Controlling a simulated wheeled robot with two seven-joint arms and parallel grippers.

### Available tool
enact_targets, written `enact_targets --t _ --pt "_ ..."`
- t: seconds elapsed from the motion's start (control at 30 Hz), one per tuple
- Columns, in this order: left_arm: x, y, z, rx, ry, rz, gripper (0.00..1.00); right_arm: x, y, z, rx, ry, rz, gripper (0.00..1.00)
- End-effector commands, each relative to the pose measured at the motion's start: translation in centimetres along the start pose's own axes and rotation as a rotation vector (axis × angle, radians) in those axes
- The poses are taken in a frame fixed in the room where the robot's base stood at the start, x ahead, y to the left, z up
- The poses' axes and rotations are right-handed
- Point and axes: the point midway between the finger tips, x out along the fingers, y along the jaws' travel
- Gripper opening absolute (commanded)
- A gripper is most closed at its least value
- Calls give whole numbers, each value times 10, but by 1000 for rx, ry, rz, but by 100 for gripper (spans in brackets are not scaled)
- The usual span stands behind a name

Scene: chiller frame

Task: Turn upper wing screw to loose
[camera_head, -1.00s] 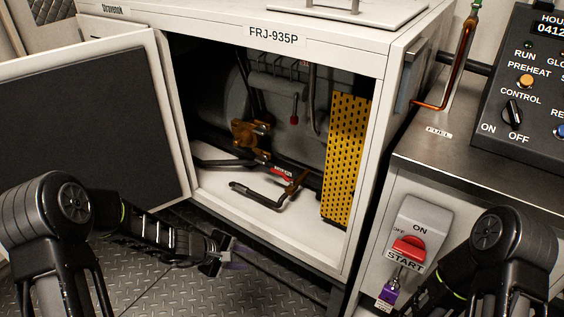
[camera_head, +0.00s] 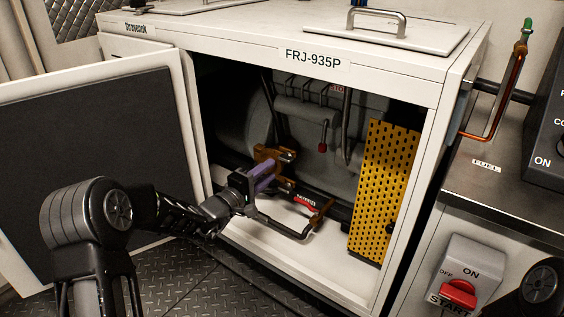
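Inside the open cabinet, a brown-orange wing-shaped fitting (camera_head: 270,155) sits on the grey cylindrical body, above a dark pipe. It looks like the upper wing screw, but it is small and partly hidden. My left gripper (camera_head: 266,181) reaches in through the cabinet opening, its purple fingers just below and in front of that fitting. I cannot tell whether the fingers touch it or how far apart they are. A second brown fitting (camera_head: 321,211) is lower right, by a red-labelled handle (camera_head: 305,202).
The cabinet door (camera_head: 90,160) stands open at left. A yellow perforated panel (camera_head: 383,190) stands at the right of the opening. The white cabinet floor (camera_head: 300,260) is mostly clear in front. A red START switch (camera_head: 458,292) is at lower right.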

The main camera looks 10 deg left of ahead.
Motion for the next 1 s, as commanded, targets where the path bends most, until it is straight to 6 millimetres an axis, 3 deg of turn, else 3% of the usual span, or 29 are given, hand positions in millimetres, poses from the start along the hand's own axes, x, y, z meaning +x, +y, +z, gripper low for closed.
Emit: enact_targets --t 0.3,0.5,0.8,1.0 --pt "47 -2 1 -1 -2 1 32 7 4 -2 3 5 2 36" --pt "68 0 1 -1 -2 1 32 8 5 -3 4 7 3 36" --pt "70 0 1 -2 -1 0 32 8 5 -3 4 7 3 36" --pt "70 0 1 -1 -1 0 16 8 5 -3 4 7 3 36"
